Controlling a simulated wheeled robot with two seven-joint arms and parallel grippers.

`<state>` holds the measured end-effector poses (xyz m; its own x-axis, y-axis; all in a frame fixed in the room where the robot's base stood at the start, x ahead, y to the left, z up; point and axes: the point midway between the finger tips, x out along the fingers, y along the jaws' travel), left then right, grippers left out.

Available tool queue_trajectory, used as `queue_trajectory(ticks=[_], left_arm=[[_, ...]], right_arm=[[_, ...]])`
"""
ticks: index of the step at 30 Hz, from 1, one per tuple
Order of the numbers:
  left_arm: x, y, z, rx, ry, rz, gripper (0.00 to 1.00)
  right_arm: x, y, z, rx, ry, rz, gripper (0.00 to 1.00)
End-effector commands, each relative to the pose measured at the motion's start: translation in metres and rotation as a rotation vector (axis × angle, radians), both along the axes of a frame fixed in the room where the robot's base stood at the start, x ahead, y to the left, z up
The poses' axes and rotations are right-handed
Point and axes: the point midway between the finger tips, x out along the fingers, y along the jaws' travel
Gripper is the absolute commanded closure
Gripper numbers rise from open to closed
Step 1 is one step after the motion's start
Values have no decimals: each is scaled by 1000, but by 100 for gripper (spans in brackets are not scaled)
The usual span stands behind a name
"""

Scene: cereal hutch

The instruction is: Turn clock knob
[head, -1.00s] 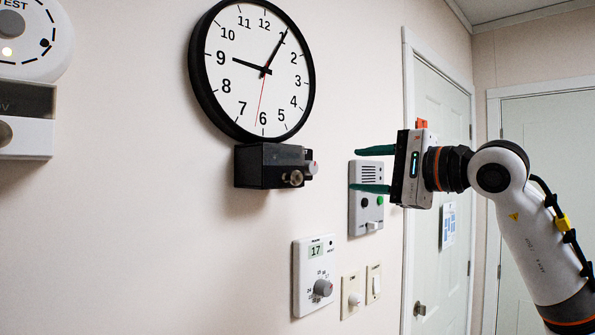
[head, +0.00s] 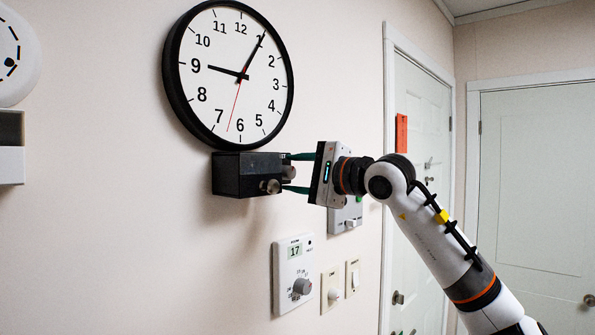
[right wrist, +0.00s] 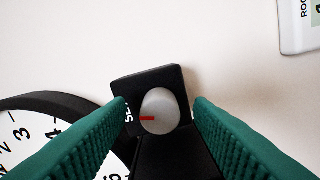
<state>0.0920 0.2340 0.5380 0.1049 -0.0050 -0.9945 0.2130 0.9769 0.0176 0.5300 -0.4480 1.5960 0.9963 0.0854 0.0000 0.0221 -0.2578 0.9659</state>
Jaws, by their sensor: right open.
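The round black-rimmed wall clock (head: 236,80) hangs above a black box (head: 238,176) fixed to the wall. A grey knob (head: 288,172) sits on the box's right side face. In the right wrist view this knob (right wrist: 160,112) is round, pale and has a red mark pointing left, beside partly hidden white lettering. My right gripper (head: 291,172) is open, with one green finger above and one below the knob. In the right wrist view the fingers (right wrist: 160,106) stand on both sides of it, with gaps visible. My left gripper is not in view.
A second metal knob (head: 270,187) sticks out of the box's front, close to the lower finger. Below are a thermostat (head: 293,273), a dimmer (head: 330,290) and a switch (head: 352,278). An intercom panel (head: 345,215) is partly behind my gripper. Doors stand at right.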

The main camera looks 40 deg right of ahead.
Motion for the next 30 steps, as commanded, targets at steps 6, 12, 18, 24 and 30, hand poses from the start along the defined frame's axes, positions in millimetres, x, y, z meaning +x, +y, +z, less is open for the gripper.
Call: queue_trajectory(ticks=[6,12,18,24,30], left_arm=[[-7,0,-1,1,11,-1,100],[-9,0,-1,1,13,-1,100],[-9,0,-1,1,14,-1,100],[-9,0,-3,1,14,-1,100],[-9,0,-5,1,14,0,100]], right_arm=[[0,0,0,0,0,0,67],[0,0,0,0,0,0,97],[0,0,-1,13,2,0,97],[0,0,-1,83,8,0,97],[0,1,-2,225,21,1,97]])
